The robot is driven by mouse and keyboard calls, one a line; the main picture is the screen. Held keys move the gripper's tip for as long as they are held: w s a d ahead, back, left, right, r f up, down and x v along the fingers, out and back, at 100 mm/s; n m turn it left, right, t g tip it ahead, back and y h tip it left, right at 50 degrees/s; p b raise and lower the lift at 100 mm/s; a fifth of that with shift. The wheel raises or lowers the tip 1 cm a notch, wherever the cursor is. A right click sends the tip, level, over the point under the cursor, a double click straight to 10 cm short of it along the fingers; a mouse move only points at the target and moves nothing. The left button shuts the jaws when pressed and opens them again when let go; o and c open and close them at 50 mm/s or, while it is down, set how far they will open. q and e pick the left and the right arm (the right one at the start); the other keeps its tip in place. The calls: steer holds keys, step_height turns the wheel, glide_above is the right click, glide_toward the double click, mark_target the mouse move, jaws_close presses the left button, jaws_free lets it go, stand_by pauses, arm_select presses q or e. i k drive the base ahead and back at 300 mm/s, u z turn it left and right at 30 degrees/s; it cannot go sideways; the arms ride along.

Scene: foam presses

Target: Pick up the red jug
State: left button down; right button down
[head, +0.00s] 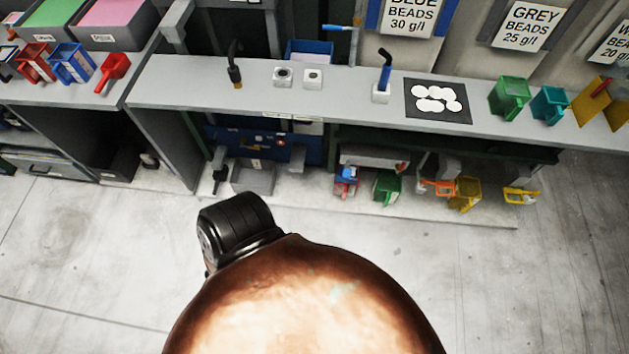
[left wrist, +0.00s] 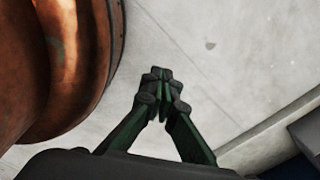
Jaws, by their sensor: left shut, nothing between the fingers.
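Two red jug-like containers show in the head view on the left bench. One red jug (head: 35,62) stands beside a blue jug (head: 72,63), in front of the bins. The other red jug (head: 112,70) is to the right, near the bench edge, with its handle towards me. I cannot tell which one the task means. My left gripper (left wrist: 161,76) shows only in the left wrist view, over bare floor. Its fingers are together and hold nothing, and no jug is near it there. My right gripper is in neither view.
A long grey bench (head: 190,82) runs along the back, with a dark mat of white discs (head: 463,104) and a green jug (head: 510,96). A lower shelf holds more jugs, including a green one (head: 387,188). The concrete floor (head: 90,240) in front is clear.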

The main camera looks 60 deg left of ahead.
mark_target(343, 187)
steer(key=u, duration=1.5)
steer(key=k, duration=0.55)
steer(key=u, duration=0.95)
steer(key=i, duration=0.6)
steer(key=u, duration=0.55)
steer(key=i, duration=0.75)
steer(key=z, duration=0.8)
steer(key=i, duration=0.5)
steer(key=z, duration=0.6)
